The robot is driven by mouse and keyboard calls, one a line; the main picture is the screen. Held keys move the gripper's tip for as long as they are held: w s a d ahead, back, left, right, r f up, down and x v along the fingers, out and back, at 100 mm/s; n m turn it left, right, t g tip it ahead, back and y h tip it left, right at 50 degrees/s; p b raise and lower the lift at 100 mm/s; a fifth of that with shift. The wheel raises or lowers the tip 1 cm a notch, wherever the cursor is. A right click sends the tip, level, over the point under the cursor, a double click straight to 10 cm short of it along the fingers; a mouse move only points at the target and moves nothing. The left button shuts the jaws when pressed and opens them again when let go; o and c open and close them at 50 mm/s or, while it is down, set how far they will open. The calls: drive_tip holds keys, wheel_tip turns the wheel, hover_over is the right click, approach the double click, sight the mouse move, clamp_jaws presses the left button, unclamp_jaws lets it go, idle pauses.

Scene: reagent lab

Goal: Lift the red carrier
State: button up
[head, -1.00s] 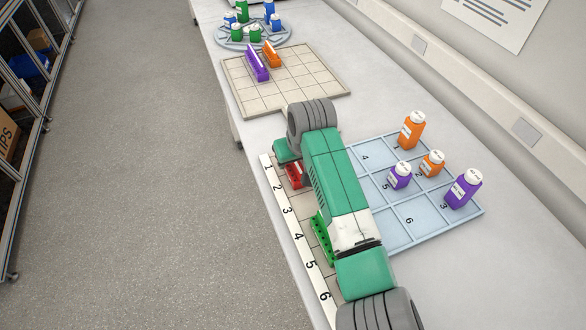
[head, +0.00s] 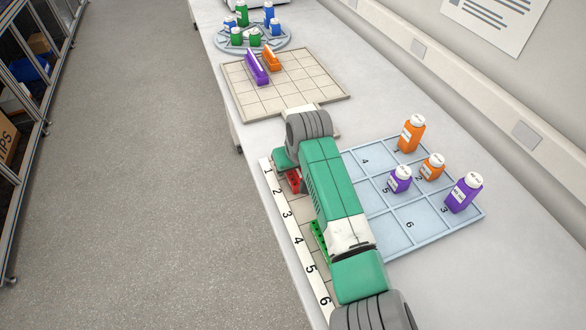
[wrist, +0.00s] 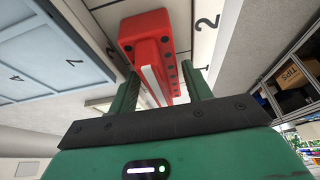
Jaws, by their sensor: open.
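The red carrier (head: 293,181) sits on the numbered strip near numbers 1 and 2, partly hidden by my arm in the head view. In the wrist view the red carrier (wrist: 150,45) lies between the two green fingers of my gripper (wrist: 165,88). The fingers stand apart, one on each side of it, and a gap shows on at least the right side. Whether either finger touches it I cannot tell. The fingertips are hidden behind my arm in the head view.
A green carrier (head: 319,240) lies farther down the strip, near numbers 4 and 5. A blue compartment tray (head: 398,242) with orange and purple bottles stands close on the right. A beige grid (head: 310,92) with purple and orange carriers lies beyond. A round rack (head: 283,45) holds green and blue bottles.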

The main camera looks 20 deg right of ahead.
drive_tip(key=c, duration=0.8)
